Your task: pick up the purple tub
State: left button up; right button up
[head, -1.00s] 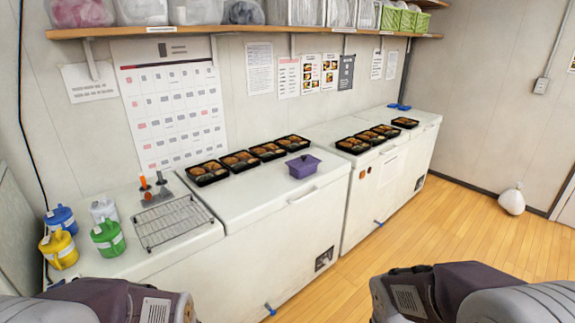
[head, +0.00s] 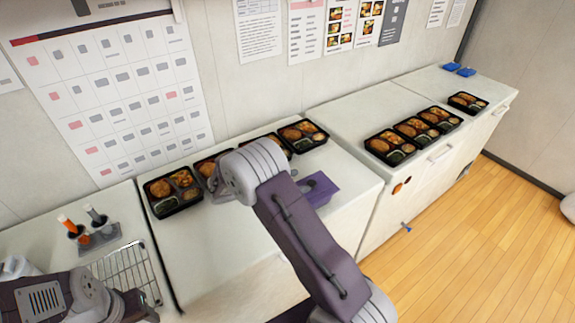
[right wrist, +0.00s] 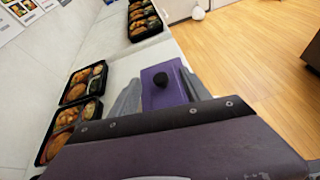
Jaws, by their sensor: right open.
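The purple tub (head: 318,190) sits near the front edge of the left white freezer's lid, partly covered by my right arm in the head view. In the right wrist view, the lidded tub (right wrist: 160,96) with its dark round knob lies ahead, between the two grey fingers. My right gripper (right wrist: 162,84) is open, with one finger on either side of the tub in the picture; I cannot tell whether they touch it.
Several black bento trays (head: 172,192) stand in a row behind the tub, close to my right arm. More trays (head: 414,134) stand on the right freezer. A wire rack (head: 128,272) and an orange-handled tool holder (head: 98,238) are at the left. Wooden floor (head: 490,220) is clear.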

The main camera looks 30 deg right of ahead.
aim_at(312, 182)
jog(key=w+f, duration=0.1)
jog(key=f+n+p, duration=0.1)
jog(key=shift+w+a+f, duration=0.2)
jog(key=shift+w+f, duration=0.1)
jog(key=shift+w, duration=0.05)
jog(key=shift+s+d+f+p, duration=0.25)
jog(key=shift+d+p, duration=0.15)
jog(key=shift+d, duration=0.25)
jog(key=shift+s+d+f+p, duration=0.25)
jog(key=shift+d+p, duration=0.1)
jog(key=shift+d, duration=0.25)
jog(key=shift+w+d+f, duration=0.2)
jog(key=shift+d, duration=0.3)
jog(key=p+x, duration=0.1)
jog(key=x, duration=0.2)
jog(key=shift+s+d+p, duration=0.25)
jog(key=shift+d+p, duration=0.05)
jog(key=shift+p, duration=0.1)
jog(key=shift+w+d+f, duration=0.2)
jog(key=shift+d+f, duration=0.05)
jog(key=shift+f, duration=0.1)
jog(key=shift+s+a+r, duration=0.1)
jog(key=shift+a+r, duration=0.05)
jog(key=c, duration=1.1)
pick_arm(q)
jog(key=r, duration=0.4)
jog(key=shift+w+d+r, duration=0.1)
jog(key=shift+w+r, duration=0.25)
pick_arm(e)
grip_shut()
